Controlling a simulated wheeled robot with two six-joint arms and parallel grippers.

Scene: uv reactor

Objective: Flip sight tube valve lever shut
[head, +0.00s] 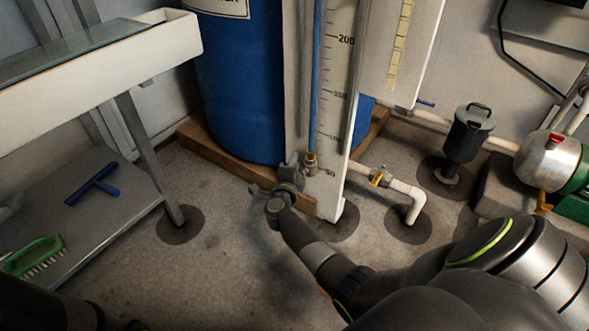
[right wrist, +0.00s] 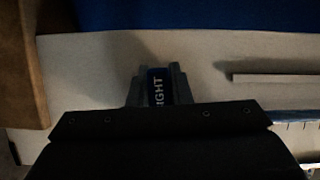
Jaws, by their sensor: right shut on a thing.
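The sight tube (head: 317,65) is a thin upright tube with blue liquid, on a white board (head: 337,105) marked with a scale. A brass fitting (head: 311,160) sits at its lower end. My right gripper (head: 290,168) is at the foot of the board, beside this fitting. In the right wrist view its fingers are shut on a dark blue lever (right wrist: 157,92) with white letters reading "IGHT". The rest of the valve is hidden by the gripper, so I cannot tell the lever's angle to the pipe. My left gripper is not in view.
A blue drum (head: 240,95) on a wooden base (head: 215,147) stands behind the board. A white pipe (head: 402,187) with a yellow-handled valve (head: 378,178) runs to the right. A grey shelf (head: 110,215) holds a squeegee (head: 93,184) and green brush (head: 35,255). Floor in front is clear.

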